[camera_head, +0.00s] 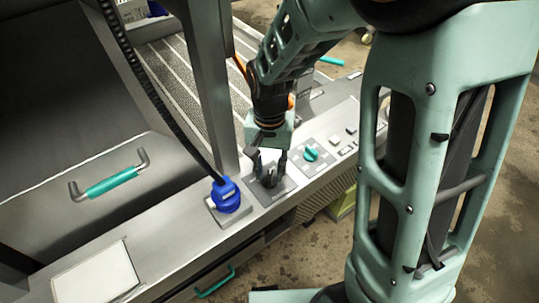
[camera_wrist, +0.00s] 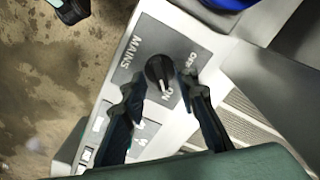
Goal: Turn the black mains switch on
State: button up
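The black mains switch (camera_wrist: 159,69) is a round knob on a grey plate marked MAINS, OFF and ON. In the wrist view, a pale mark at the knob's lower edge lies close to the ON lettering. In the head view, the switch (camera_head: 269,179) sits on the console, partly hidden by my gripper (camera_head: 269,162). My gripper (camera_wrist: 159,88) is open, with one dark finger on each side of the knob in the wrist view. The right finger is very close to the knob; I cannot tell whether it touches.
A blue plug (camera_head: 226,196) with a black cable stands left of the switch. A teal knob (camera_head: 311,154) and several buttons lie to its right on the console. A post (camera_head: 207,90) rises behind. A door with a teal handle (camera_head: 112,184) is at left.

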aim_at(270, 175)
notch_tip(270, 175, up, 11)
dwell(0.3)
